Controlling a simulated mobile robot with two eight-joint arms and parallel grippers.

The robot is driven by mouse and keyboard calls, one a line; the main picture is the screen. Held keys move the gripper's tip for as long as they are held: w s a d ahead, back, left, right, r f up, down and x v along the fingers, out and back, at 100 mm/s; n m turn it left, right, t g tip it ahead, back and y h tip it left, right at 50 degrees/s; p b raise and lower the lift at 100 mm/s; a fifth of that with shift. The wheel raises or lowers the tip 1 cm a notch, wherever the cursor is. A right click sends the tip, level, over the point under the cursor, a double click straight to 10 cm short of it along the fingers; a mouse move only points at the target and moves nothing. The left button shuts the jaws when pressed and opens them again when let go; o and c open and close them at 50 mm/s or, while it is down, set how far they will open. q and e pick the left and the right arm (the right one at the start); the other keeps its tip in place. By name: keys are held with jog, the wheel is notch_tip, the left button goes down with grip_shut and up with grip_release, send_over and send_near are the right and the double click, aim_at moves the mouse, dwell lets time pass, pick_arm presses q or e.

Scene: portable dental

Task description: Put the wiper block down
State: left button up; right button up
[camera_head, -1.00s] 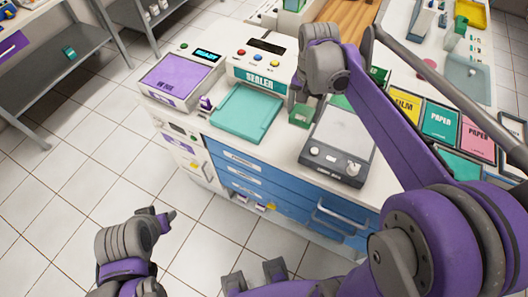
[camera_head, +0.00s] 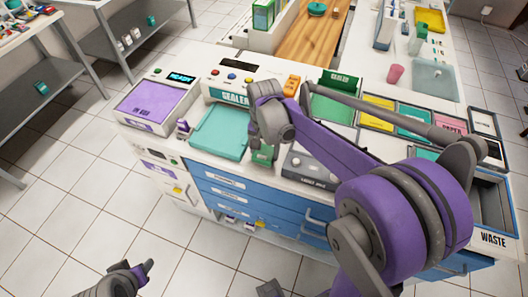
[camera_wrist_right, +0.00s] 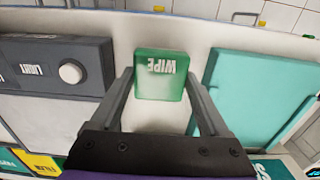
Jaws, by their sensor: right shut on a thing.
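The wiper block is a small green block (camera_head: 262,155) marked WIPE. It is near the counter's front edge, between the teal tray (camera_head: 216,133) and the grey light box (camera_head: 305,168). My right gripper (camera_head: 264,142) points down at it from above. In the right wrist view the block (camera_wrist_right: 160,78) is between my two fingertips, upright in the grip, with its label readable upside down. I cannot tell whether its base touches the counter. My left gripper (camera_head: 139,273) is at the bottom left, away from the counter, only partly visible.
The sealer (camera_head: 230,92) stands behind the teal tray, and a purple-topped device (camera_head: 157,103) is to its left. Coloured film and paper compartments (camera_head: 410,128) and a waste bin (camera_head: 492,205) are at right. Bare white counter (camera_wrist_right: 215,35) shows around the block.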

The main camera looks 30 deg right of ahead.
jog(key=shift+f, duration=0.55)
jog(key=shift+f, duration=0.1)
jog(key=o, duration=1.3)
